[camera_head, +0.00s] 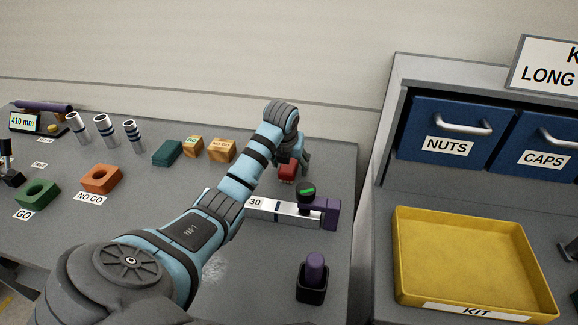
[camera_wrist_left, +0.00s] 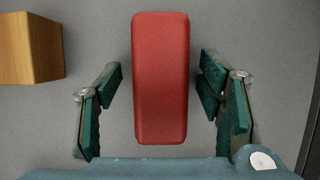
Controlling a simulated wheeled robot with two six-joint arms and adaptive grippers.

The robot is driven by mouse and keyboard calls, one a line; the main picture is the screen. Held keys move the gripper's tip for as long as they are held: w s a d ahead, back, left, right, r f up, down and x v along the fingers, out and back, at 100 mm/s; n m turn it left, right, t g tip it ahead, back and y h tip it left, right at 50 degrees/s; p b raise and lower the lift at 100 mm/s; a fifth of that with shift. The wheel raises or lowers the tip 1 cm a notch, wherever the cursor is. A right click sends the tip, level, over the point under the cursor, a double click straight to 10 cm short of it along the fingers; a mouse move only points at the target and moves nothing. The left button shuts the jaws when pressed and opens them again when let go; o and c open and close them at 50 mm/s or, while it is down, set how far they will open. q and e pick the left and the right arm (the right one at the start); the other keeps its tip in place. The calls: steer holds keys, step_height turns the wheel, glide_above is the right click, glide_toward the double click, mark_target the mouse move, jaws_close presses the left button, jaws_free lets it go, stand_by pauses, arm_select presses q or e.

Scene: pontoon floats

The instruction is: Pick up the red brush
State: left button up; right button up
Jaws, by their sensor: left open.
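The red brush (camera_head: 288,172) lies on the grey table near its right side, partly hidden by my left gripper in the head view. In the left wrist view the brush (camera_wrist_left: 160,78) is a red block with rounded edges, running lengthwise between the fingers. My left gripper (camera_head: 297,160) is right over the brush. Its fingers (camera_wrist_left: 164,92) are open, one on each side of the brush, with a gap on both sides. My right gripper is in neither view.
A wooden block (camera_wrist_left: 28,48) sits left of the brush. A silver bar marked 30 with a purple end (camera_head: 290,213) lies in front. A green block (camera_head: 167,153) is further left. A yellow kit tray (camera_head: 408,262) and blue drawers (camera_head: 445,128) stand to the right.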

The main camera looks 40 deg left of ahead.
arm_select(q)
steer(key=shift+c, duration=0.6)
steer(key=c, duration=1.2)
steer(key=shift+o, duration=0.2)
step_height(320, 180, up, 10)
steer(key=shift+r+p, duration=0.25)
steer(key=shift+p, duration=0.25)
steer(key=o, duration=0.5)
steer(key=c, duration=0.3)
